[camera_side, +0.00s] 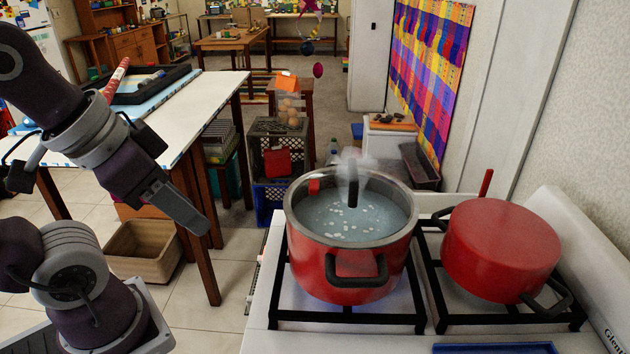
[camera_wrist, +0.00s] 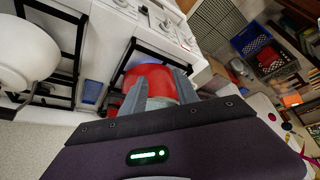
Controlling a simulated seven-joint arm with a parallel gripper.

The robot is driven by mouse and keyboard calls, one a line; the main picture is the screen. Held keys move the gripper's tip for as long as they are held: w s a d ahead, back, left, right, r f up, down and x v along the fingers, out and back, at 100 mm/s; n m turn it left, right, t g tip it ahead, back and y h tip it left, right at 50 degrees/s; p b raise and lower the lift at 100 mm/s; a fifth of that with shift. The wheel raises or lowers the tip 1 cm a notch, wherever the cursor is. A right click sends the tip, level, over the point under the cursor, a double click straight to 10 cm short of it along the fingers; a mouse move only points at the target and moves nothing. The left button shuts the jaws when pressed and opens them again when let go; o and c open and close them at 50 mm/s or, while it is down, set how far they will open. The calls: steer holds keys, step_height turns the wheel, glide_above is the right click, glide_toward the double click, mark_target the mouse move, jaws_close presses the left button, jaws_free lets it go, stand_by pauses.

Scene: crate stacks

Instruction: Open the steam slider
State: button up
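A red pot (camera_side: 345,272) stands on the left burner of the white stove, covered by a clear lid (camera_side: 340,213) with a metal rim. An upright black knob (camera_side: 352,186) stands on the lid, with steam around it. A small red piece (camera_side: 314,187) sits near the back left of the lid. I cannot tell which part is the steam slider. My gripper (camera_side: 188,213) is left of the pot, clearly apart from it, pointing down and right. In the wrist view, its two fingers (camera_wrist: 158,88) are apart, with a red pot-like body (camera_wrist: 150,78) visible between and beyond them.
A red pan (camera_side: 500,245) with a black handle is on the right burner, upside down or lidded. Black grates (camera_side: 350,318) surround both. A white table (camera_side: 190,115) with wooden legs stands at left. Crates (camera_side: 268,200) stand behind the stove. A pale rounded thing (camera_wrist: 22,52) is left in the wrist view.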

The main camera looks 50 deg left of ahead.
steer(key=shift+o, duration=1.4)
steer(key=shift+w+r, duration=0.15)
steer(key=m+g+h, duration=0.2)
steer(key=m+h, duration=0.1)
steer(key=m, duration=0.6)
glide_toward(314, 184)
steer(key=shift+g, duration=0.3)
steer(key=x, duration=0.7)
steer(key=shift+w+a, duration=0.1)
steer(key=shift+w, duration=0.15)
steer(key=shift+w+f, duration=0.1)
steer(key=shift+f, duration=0.25)
steer(key=shift+c, duration=0.2)
jaws_close()
